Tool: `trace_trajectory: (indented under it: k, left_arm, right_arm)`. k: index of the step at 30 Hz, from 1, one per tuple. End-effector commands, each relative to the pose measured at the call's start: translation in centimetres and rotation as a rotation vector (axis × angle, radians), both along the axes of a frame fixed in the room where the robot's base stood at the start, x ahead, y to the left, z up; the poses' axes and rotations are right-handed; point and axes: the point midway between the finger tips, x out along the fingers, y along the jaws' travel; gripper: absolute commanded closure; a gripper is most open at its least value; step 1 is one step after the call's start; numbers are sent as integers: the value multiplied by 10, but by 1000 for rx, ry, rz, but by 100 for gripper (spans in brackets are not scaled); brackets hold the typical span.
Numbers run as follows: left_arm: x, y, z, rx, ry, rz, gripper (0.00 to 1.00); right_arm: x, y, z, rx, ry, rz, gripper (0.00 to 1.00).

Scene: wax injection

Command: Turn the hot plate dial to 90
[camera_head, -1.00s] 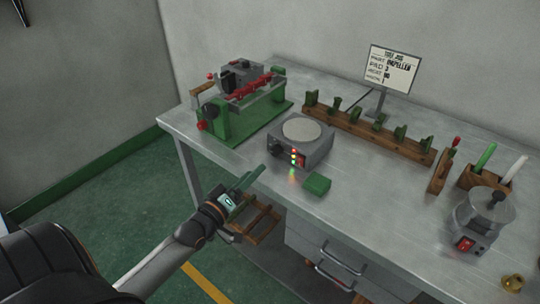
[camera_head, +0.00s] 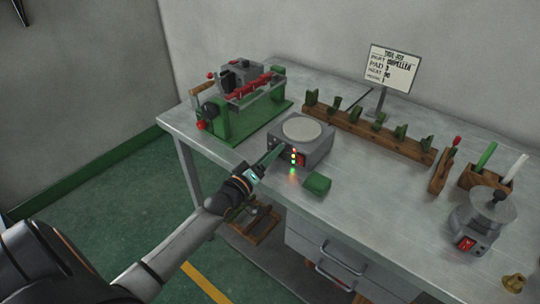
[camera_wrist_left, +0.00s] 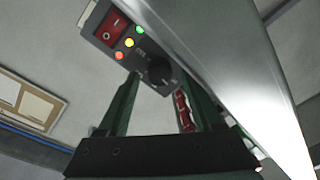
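The hot plate (camera_head: 304,131) is a grey box with a round pale top, standing near the table's front edge. Its black dial (camera_wrist_left: 160,72) shows in the left wrist view, on the front panel beside three lights and a red switch (camera_wrist_left: 112,28). In the head view my gripper hides most of the dial. My left gripper (camera_wrist_left: 160,97) has its two green fingers apart, with the dial between or just beyond their tips. Contact cannot be told. In the head view the left gripper (camera_head: 268,162) reaches the front left of the hot plate. My right gripper is out of view.
A green clamp machine (camera_head: 235,105) stands left. A wooden rack (camera_head: 365,127), a sign (camera_head: 393,70) and a grey pot (camera_head: 480,215) stand behind and right. The table's metal edge (camera_wrist_left: 240,95) is close in the wrist view.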

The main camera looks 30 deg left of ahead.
Motion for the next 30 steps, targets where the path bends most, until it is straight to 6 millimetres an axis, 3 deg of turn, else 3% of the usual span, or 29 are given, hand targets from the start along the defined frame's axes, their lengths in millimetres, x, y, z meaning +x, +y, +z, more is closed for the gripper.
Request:
trace_trajectory:
  k: [2, 17, 30]
  left_arm:
    - [0, 0, 0, 0, 0, 0, 42]
    - [0, 0, 0, 0, 0, 0, 99]
    - [0, 0, 0, 29, -2, 0, 100]
  right_arm:
    - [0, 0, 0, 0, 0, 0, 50]
    - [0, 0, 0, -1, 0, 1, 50]
    - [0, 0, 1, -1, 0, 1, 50]
